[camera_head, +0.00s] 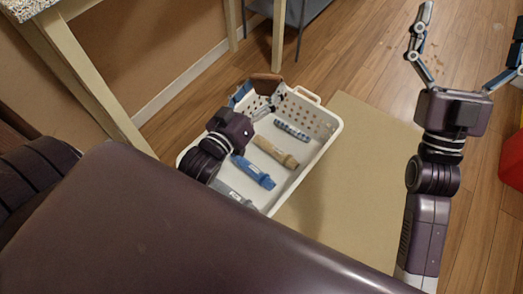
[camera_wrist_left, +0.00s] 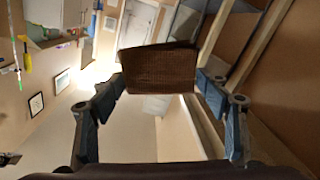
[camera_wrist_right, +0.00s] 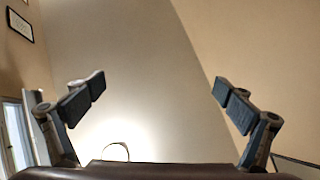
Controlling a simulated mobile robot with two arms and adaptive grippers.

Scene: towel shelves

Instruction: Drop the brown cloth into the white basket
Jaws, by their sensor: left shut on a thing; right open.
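The brown cloth (camera_head: 264,78) is at the far end of the white basket (camera_head: 326,143), at its rim in the head view. My left gripper (camera_head: 272,98) is shut on the brown cloth, which also shows between the fingers in the left wrist view (camera_wrist_left: 158,70). The head view does not show clearly whether the cloth touches the rim. My right gripper (camera_head: 468,50) is open and empty, well to the right of the basket; its spread fingers show in the right wrist view (camera_wrist_right: 158,95).
The basket holds a blue rolled cloth (camera_head: 252,172), a tan one (camera_head: 275,152), a striped one (camera_head: 293,131) and a grey one. The basket rests on a tan board (camera_head: 350,190). A table leg (camera_head: 95,80) stands left. A red object (camera_head: 512,160) is at the far right.

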